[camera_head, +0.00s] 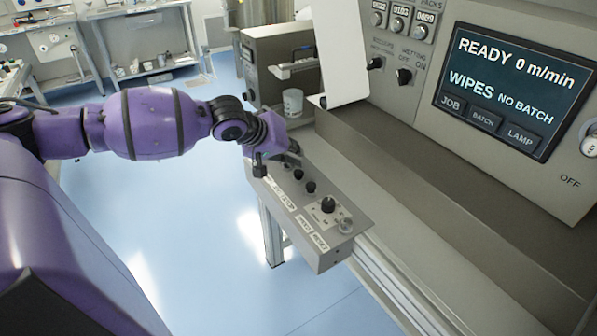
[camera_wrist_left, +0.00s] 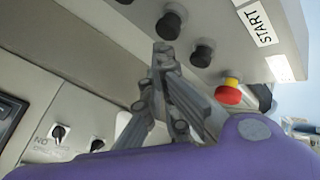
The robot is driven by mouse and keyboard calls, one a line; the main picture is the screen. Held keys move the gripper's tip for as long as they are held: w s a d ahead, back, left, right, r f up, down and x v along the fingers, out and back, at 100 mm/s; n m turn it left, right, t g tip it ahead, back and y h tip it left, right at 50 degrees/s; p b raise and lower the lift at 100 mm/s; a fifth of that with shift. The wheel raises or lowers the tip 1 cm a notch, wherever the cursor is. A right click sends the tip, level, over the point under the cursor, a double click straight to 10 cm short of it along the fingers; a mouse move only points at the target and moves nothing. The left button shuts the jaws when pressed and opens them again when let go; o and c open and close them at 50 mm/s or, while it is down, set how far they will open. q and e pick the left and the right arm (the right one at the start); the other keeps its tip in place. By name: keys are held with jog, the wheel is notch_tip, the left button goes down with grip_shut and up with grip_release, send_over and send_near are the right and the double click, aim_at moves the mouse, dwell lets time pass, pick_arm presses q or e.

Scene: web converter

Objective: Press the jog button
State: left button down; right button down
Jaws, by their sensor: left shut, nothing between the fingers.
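The control box (camera_head: 318,238) juts out from the machine front, with black buttons (camera_head: 310,187) and a dial (camera_head: 328,205) on its top. Its labels are too small to tell in the head view which one marks jog. My left gripper (camera_head: 288,157) is over the far end of the box and hides part of it. In the left wrist view the shut, empty fingers (camera_wrist_left: 163,52) reach up close to two black buttons, one above (camera_wrist_left: 170,22) and one to the right (camera_wrist_left: 202,54); contact cannot be told. A START label (camera_wrist_left: 257,24) shows beside them.
A red button with a yellow collar (camera_wrist_left: 229,92) sits near the fingers in the left wrist view. The display (camera_head: 515,90) reads READY 0 m/min. The blue floor (camera_head: 190,240) on the left is clear.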

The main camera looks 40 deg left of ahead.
pick_arm(q)
jog(key=shift+f, duration=0.35)
pick_arm(e)
jog(key=shift+w+r, duration=0.15)
jog(key=shift+r, duration=0.1)
